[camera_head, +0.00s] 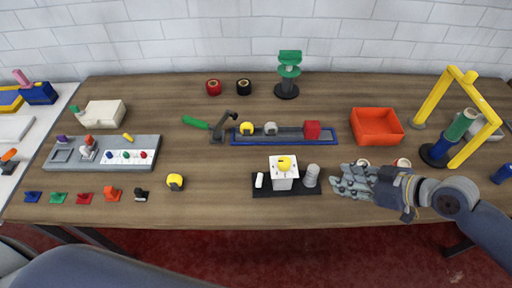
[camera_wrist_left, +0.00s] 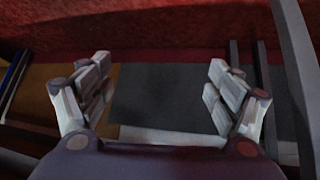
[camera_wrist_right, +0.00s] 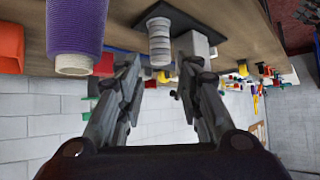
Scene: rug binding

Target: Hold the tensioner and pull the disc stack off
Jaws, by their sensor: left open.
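The tensioner (camera_head: 284,182) is a white block with a yellow knob on top, standing on a black base (camera_head: 267,191) near the table's front edge. The disc stack (camera_head: 311,176) is a grey ribbed cylinder at the base's right end, beside the block. It also shows in the right wrist view (camera_wrist_right: 159,48). My right gripper (camera_head: 335,185) is open and empty, just right of the disc stack and apart from it. In the right wrist view the stack lies ahead, between the two fingers. My left gripper (camera_wrist_left: 160,85) is open and empty in its wrist view, with red floor beyond.
A purple thread cone (camera_wrist_right: 75,30) stands close beside my right gripper. An orange bin (camera_head: 376,126), a yellow frame (camera_head: 437,92) and a blue tray (camera_head: 284,142) stand farther back. A yellow-and-black roll (camera_head: 175,182) lies to the left, with clear table between it and the base.

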